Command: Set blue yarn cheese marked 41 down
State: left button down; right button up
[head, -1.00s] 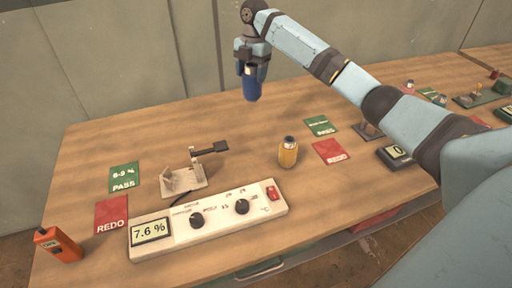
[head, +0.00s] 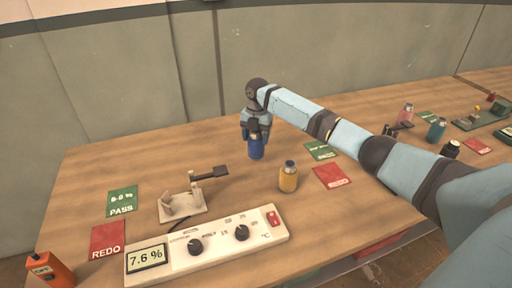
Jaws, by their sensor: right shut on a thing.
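The blue yarn cheese (head: 256,149) is upright in my right gripper (head: 257,136), which is shut on its top from above. My left gripper is not in view.
A green PASS card (head: 122,201) and red REDO card (head: 108,239) lie at left, another green card (head: 321,151) and red card (head: 332,176) at right. A meter reading 7.6 % (head: 208,245) and a small stand (head: 183,207) are nearby. The back left table is clear.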

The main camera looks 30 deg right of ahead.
jog(key=shift+f, duration=2.3)
jog(key=shift+f, duration=0.1)
jog(key=o, duration=1)
jog(key=shift+c, duration=0.2)
notch_tip(320, 180, up, 12)
jog(key=d, duration=0.1)
jog(key=shift+w, duration=0.4)
jog(key=shift+d, duration=0.1)
